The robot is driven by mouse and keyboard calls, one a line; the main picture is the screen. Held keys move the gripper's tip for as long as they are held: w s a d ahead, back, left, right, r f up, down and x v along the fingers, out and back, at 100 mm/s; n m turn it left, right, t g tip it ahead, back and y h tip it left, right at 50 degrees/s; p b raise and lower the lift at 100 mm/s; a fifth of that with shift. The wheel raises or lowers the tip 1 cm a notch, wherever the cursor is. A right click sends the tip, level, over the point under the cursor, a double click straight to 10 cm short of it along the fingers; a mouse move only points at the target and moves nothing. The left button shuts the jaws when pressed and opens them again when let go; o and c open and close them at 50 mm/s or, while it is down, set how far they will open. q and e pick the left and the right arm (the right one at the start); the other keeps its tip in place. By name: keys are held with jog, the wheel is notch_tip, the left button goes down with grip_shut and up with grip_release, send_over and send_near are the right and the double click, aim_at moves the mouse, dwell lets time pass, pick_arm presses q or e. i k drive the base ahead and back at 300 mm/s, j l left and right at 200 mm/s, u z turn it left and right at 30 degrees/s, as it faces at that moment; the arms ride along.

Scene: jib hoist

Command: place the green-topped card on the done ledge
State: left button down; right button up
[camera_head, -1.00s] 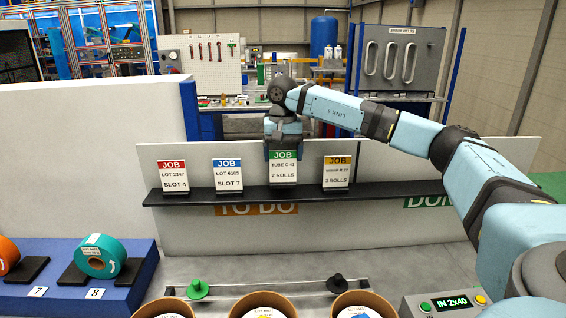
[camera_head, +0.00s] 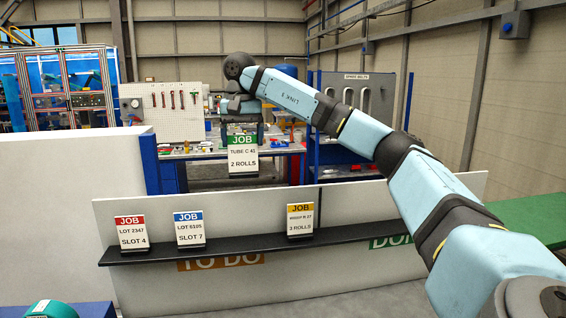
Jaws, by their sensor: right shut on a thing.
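The green-topped card (camera_head: 242,160) reads "TUBE C 41, 2 ROLLS" and hangs upright in the air above the ledge. My right gripper (camera_head: 242,122) is shut on its top edge; the fingertips are partly hidden by the arm's wrist. The dark ledge (camera_head: 262,243) runs along the white panel. Its left stretch is over the orange "TO DO" label (camera_head: 222,261). Its right stretch is over the green "DONE" label (camera_head: 388,242), which is partly hidden by my right arm. My left gripper is not in view.
A red-topped card (camera_head: 131,233), a blue-topped card (camera_head: 189,230) and a yellow-topped card (camera_head: 300,220) stand on the to-do stretch. A gap lies between the blue and yellow cards. The visible ledge right of the yellow card is bare. A white wall (camera_head: 70,210) stands at left.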

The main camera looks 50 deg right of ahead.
aim_at(405, 225)
jog(key=k+l, duration=0.2)
jog(key=l, duration=0.2)
jog(key=k+l, duration=0.25)
jog(key=l, duration=0.15)
jog(key=k+l, duration=0.2)
jog(key=l, duration=0.2)
jog(key=k+l, duration=0.25)
jog(key=l, duration=0.15)
jog(key=k+l, duration=0.2)
jog(key=l, duration=0.2)
